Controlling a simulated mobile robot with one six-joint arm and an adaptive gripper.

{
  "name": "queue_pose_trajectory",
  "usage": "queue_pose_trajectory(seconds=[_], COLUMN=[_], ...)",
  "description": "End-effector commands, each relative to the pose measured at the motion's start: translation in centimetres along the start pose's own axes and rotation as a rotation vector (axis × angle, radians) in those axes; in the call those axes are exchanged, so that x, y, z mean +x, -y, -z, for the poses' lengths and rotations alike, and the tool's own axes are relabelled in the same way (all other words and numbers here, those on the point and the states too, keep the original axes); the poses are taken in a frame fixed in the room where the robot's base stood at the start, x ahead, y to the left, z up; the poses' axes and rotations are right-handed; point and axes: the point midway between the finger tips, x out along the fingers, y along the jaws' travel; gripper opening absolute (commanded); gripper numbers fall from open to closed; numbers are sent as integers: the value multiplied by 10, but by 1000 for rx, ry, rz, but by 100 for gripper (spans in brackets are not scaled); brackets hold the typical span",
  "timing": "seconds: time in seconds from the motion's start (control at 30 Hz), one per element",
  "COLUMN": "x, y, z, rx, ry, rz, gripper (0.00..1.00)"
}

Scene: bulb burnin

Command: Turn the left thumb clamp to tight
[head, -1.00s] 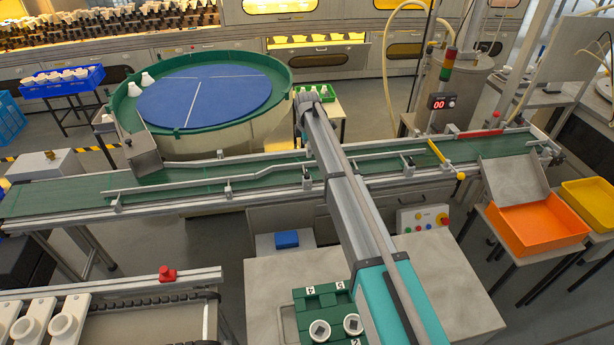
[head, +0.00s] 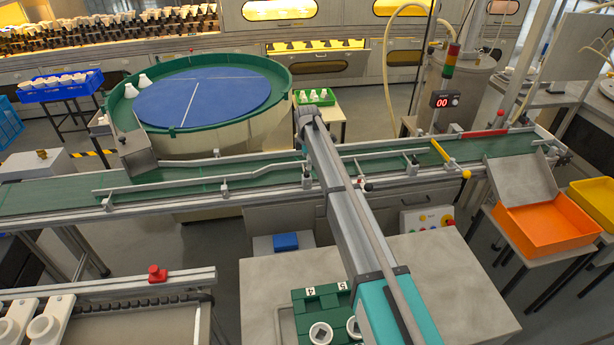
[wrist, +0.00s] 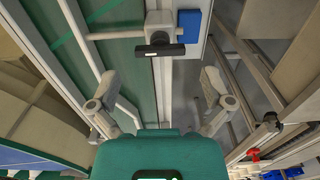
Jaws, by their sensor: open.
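A thumb clamp with a black bar handle (wrist: 150,49) on a grey block (wrist: 158,25) sits at the conveyor's edge, upper middle in the wrist view. In the head view a clamp (head: 307,182) beside my arm on the near rail appears to be the same one. My gripper (wrist: 160,100) is open and empty, its two fingers spread wide. The clamp shows beyond the fingers and between their lines, with no contact visible. In the head view my gripper is hidden behind my arm. The handle lies crosswise in the wrist view; its tightness cannot be told.
The green conveyor (head: 60,199) runs across with bent guide rails (head: 165,184). A blue block (head: 286,241) lies below its near side. A table holds a green numbered fixture (head: 306,302). A red knob (head: 157,273) tops the lower-left frame. An orange tray (head: 545,228) stands right.

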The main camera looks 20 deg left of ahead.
Motion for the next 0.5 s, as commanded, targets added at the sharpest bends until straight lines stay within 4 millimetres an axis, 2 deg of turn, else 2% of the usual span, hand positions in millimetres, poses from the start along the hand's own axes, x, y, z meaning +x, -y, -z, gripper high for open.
queue_pose_trajectory(seconds=[0.1, 0.5], x=[13, 40], y=[0, 0], z=[0, 2], rx=[0, -1], ry=[0, 0], rz=[0, 0], gripper=[100, 100])
